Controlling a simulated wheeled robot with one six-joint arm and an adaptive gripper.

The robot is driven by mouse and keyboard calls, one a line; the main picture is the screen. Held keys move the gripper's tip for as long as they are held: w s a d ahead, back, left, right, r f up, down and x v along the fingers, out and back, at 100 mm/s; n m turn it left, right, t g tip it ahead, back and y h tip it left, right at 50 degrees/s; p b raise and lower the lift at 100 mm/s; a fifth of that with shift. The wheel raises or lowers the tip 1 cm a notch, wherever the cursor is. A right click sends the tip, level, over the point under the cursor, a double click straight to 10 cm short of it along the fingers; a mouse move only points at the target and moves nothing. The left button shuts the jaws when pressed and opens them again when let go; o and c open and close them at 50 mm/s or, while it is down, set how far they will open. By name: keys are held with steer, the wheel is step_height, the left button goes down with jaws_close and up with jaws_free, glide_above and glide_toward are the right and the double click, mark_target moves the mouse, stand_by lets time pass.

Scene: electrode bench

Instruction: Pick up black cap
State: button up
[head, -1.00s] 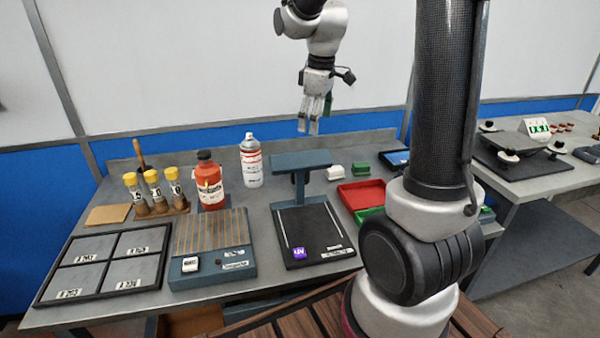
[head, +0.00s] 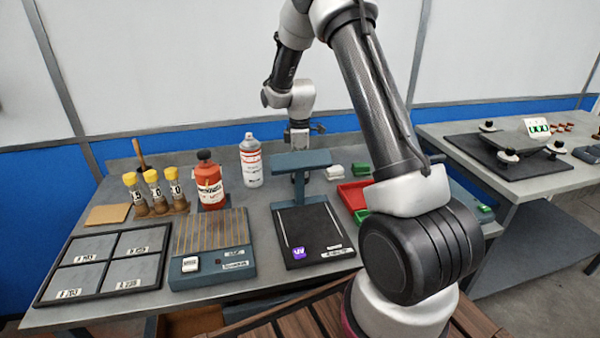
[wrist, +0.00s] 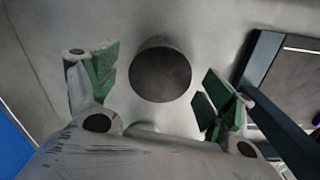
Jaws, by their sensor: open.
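In the wrist view, a dark round piece that looks like the black cap (wrist: 160,76) stands on the grey bench, between and ahead of my fingers. My gripper (wrist: 160,92) is open, with a green-padded finger on each side of it and clear gaps. In the head view, my gripper (head: 300,138) points down behind the blue-grey stand (head: 301,160), which hides the fingertips and that round piece. A red bottle (head: 208,185) with a black top stands left of the stand.
The stand's edge (wrist: 265,70) is close on the right in the wrist view. A white spray can (head: 251,165) stands left of my gripper. Vials with yellow lids, a striped board and a red tray (head: 354,194) share the bench (head: 135,212).

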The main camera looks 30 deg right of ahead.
steer(key=shift+f, duration=0.85)
steer(key=c, duration=0.8)
